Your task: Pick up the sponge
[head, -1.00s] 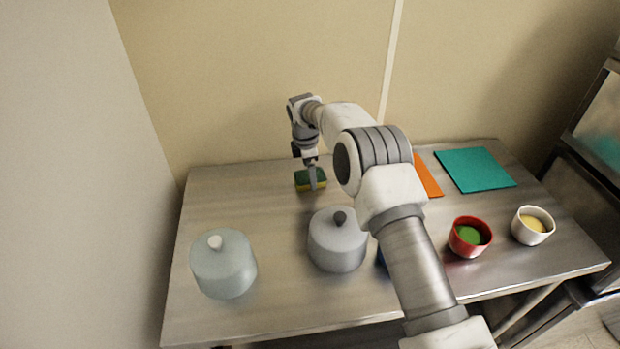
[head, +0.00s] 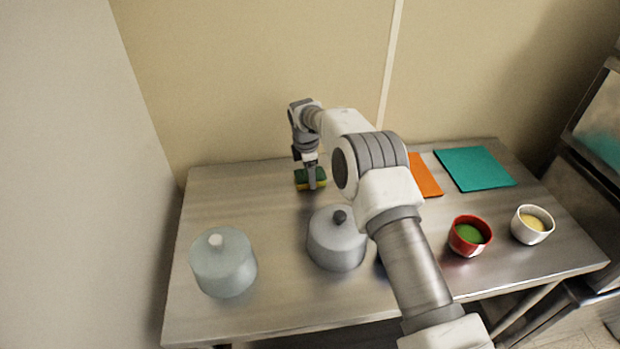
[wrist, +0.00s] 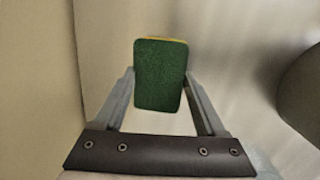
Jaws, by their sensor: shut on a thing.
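The sponge (head: 301,180) has a green top and a yellow underside. It is at the back of the metal table, left of centre. In the wrist view the green face of the sponge (wrist: 160,75) sits between the two fingers. My gripper (head: 312,184) points down and is shut on the sponge, with a finger on each of its sides. The near finger hides part of the sponge in the head view. I cannot tell whether the sponge is clear of the table.
A grey lidded pot (head: 337,240) stands in front of the sponge, and a pale lidded pot (head: 223,264) at front left. A red bowl (head: 469,236), a white bowl (head: 532,225), a teal mat (head: 475,169) and an orange mat (head: 425,177) are at right. The wall is close behind.

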